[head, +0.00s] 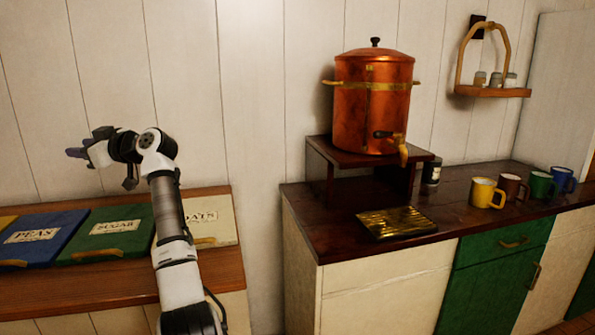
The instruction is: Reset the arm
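My arm rises from the bottom of the head view, in front of the left counter. It bends left at the top. My gripper (76,153) is at the far end of the arm, above the blue PEAS lid and the green SUGAR lid, well clear of both. It is small and seen from the side and behind, so I cannot tell whether its fingers are open or shut. I see nothing held in it.
Lids marked PEAS (40,238), SUGAR (107,232) and OATS (213,217) lie on the left counter (95,284). A copper urn (371,105) stands on a raised stand (325,150) at right. A brass tray (397,222) and several mugs (484,192) sit on the right counter.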

